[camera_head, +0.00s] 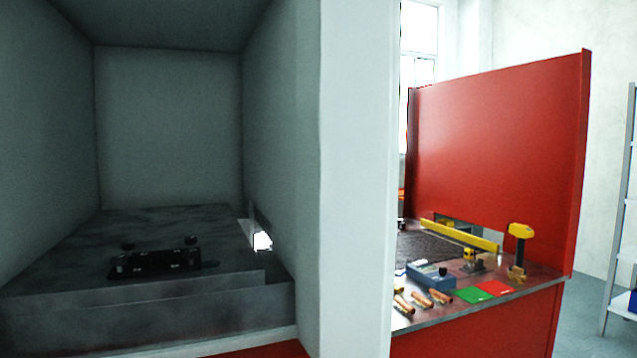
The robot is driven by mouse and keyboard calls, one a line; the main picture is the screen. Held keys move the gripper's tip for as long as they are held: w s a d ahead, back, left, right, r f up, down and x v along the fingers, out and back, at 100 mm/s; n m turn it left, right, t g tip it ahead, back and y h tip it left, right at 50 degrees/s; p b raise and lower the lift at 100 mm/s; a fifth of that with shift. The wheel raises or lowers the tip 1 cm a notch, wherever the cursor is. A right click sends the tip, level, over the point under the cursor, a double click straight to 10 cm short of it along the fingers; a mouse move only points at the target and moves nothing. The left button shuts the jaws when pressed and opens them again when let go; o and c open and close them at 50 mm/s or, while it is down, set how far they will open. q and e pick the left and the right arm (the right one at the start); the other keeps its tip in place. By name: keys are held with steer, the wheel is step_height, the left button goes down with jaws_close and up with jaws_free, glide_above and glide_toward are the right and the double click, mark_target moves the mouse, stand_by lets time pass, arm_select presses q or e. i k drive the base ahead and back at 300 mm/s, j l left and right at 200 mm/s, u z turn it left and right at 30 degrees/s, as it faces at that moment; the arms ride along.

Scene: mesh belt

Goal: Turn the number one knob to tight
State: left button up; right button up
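A black fixture (157,262) lies on the dark grey slab inside the pale enclosure at the left of the head view. Two small dark knobs stand up on it, a left knob (127,244) and a right knob (190,240). No number or marking on either can be read, so I cannot tell which is number one or how tight either is. Neither of my grippers is in view.
The enclosure's pale front wall (350,180) stands between the slab (70,285) and a red-walled bench (500,150). On that bench lie a yellow bar (460,235), a yellow-headed tool (520,232), a blue-grey block (431,275) and green and red cards. Shelving stands far right.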

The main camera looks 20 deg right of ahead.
mark_target(118, 261)
steer(key=i+l+u, duration=0.15)
steer(key=l, duration=0.55)
steer(key=i+l+u, duration=0.15)
steer(key=l, duration=0.6)
steer(key=i+l+u, duration=0.15)
steer(key=l, duration=0.6)
steer(key=k+j, duration=0.05)
